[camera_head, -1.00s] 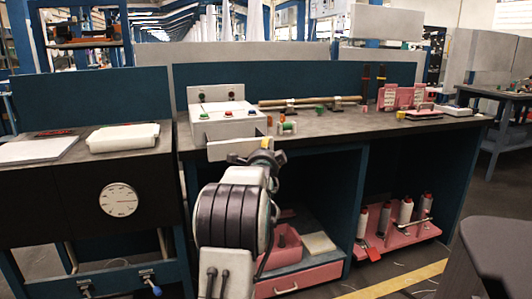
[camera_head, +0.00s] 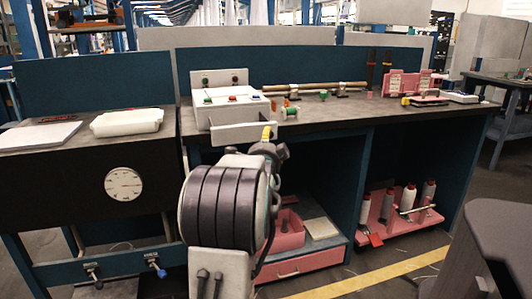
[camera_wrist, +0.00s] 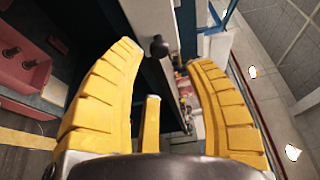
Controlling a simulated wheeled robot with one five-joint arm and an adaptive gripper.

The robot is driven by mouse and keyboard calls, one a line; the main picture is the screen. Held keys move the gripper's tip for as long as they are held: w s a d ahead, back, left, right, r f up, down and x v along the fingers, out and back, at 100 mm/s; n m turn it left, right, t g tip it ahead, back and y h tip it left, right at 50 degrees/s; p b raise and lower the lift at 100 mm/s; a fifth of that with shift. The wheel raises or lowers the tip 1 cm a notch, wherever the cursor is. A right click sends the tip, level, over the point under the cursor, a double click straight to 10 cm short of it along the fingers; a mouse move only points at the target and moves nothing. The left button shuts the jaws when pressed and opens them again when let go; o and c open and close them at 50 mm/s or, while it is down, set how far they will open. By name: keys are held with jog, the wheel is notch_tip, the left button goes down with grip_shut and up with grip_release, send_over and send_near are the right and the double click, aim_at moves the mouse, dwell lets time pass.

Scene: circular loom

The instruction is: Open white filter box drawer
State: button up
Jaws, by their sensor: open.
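A white box (camera_head: 230,112) with coloured buttons on its sloped top sits on the bench behind my arm. A flat pale panel (camera_head: 235,135) stands at its lower front, overhanging the bench edge; I cannot tell how far it is pulled out. My gripper (camera_head: 266,134) is mostly hidden behind my wrist, with a yellow tip before the panel's right part. In the wrist view my yellow fingers (camera_wrist: 160,90) are wide apart with nothing between them. A black knob (camera_wrist: 159,46) shows beyond them, near a pale grey surface (camera_wrist: 145,15).
A white tray (camera_head: 127,122) and a flat white plate (camera_head: 38,135) lie on the left bench. Pink racks (camera_head: 408,86) stand on the right bench. Below are a pink drawer unit (camera_head: 300,266) and several thread cones (camera_head: 410,197). A dark grey object fills the lower right corner.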

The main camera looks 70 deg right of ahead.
jog(key=shift+v, duration=3)
